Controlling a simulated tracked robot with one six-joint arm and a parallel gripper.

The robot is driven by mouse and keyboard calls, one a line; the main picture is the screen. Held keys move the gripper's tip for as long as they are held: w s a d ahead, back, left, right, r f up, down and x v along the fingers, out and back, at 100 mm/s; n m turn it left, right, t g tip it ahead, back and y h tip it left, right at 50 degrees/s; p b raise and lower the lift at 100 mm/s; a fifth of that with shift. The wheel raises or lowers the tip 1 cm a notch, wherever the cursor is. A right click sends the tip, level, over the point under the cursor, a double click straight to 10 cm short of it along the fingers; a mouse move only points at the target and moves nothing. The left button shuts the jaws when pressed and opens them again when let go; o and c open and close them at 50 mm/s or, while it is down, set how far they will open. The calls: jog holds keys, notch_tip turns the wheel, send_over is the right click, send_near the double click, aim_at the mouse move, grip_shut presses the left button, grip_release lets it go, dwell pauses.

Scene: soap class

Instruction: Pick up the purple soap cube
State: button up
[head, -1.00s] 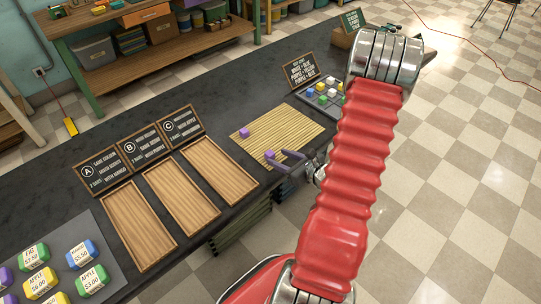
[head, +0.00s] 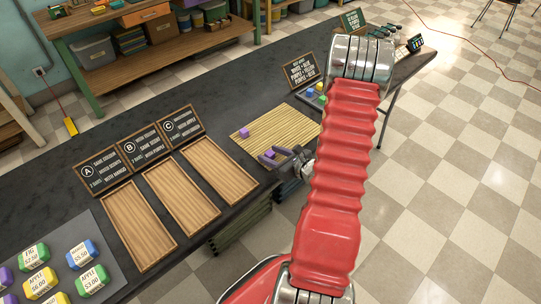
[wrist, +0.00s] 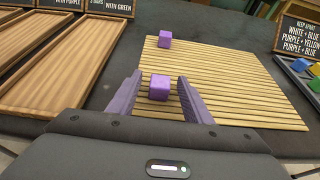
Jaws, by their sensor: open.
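Two purple soap cubes are on the slatted bamboo mat (head: 285,125). The farther purple cube (head: 244,131) sits near the mat's left edge and shows at the top of the wrist view (wrist: 165,39). The nearer purple cube (wrist: 159,87) lies between the two purple fingers of my gripper (wrist: 155,103) in the wrist view. In the head view this cube (head: 269,154) shows just beside the fingers of my gripper (head: 272,158). My gripper is open, with gaps on both sides of the nearer cube.
Three wooden trays (head: 219,173) labelled A, B and C lie left of the mat. A tray of coloured cubes (wrist: 312,86) is at the right with a chalkboard sign (head: 301,70) behind it. Soap blocks (head: 92,279) lie on a grey board at the lower left.

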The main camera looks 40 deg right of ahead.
aim_at(271, 154)
jog(key=c, duration=1.1)
jog(key=shift+r, duration=0.1)
jog(key=shift+r, duration=4.9)
